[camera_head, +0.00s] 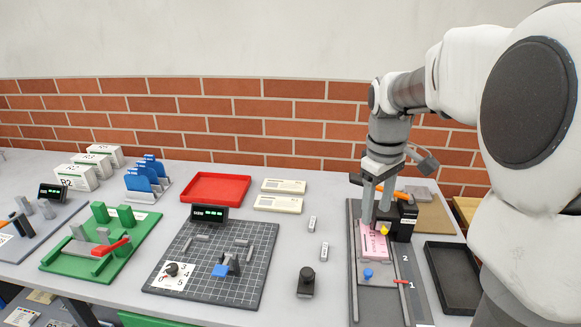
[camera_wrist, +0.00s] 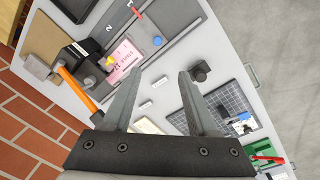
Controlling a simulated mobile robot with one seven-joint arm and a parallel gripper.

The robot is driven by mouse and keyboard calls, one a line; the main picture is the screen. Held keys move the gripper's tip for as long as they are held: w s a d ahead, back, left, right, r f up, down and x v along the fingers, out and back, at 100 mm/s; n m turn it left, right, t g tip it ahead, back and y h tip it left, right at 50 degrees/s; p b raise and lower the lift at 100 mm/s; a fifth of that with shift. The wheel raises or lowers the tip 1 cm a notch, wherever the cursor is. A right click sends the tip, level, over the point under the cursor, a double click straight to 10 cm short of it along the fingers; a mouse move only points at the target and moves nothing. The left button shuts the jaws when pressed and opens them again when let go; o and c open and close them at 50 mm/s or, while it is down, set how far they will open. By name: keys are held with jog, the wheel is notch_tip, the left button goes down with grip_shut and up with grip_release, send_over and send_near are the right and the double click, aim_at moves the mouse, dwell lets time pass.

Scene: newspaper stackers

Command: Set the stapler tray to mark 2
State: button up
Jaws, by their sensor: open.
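The stapler tray (camera_head: 378,280) is a grey slide with a blue knob (camera_head: 368,273) on a dark rail base. Its red pointer (camera_head: 400,282) is at mark 1, and mark 2 (camera_head: 405,258) is farther back. A pink sheet (camera_head: 373,241) lies behind the knob, beside the black stapler (camera_head: 404,222) with its orange lever. My gripper (camera_head: 375,221) is open, pointing down above the sheet's far end, behind the knob. In the wrist view the open fingers (camera_wrist: 157,76) hold nothing; the blue knob (camera_wrist: 157,40) and pink sheet (camera_wrist: 124,58) show beyond them.
A black tray (camera_head: 452,278) stands right of the rail base. A black knob (camera_head: 306,282) and small pale blocks (camera_head: 324,251) lie to its left. A dark gridded board (camera_head: 205,285), a red tray (camera_head: 216,187) and a green fixture (camera_head: 100,245) stand farther left. A brick wall closes the back.

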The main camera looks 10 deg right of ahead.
aim_at(369, 271)
jog(key=shift+g+y, duration=0.3)
jog(key=shift+y, duration=0.1)
jog(key=f+b, duration=0.1)
jog(key=f, duration=0.5)
jog(key=d+f+b, duration=0.1)
jog(key=f, duration=0.6)
jog(key=w+d+f+b, duration=0.1)
jog(key=f, duration=0.6)
jog(key=shift+w, duration=0.1)
jog(key=shift+r, duration=0.1)
grip_shut()
jog(key=shift+d, duration=0.1)
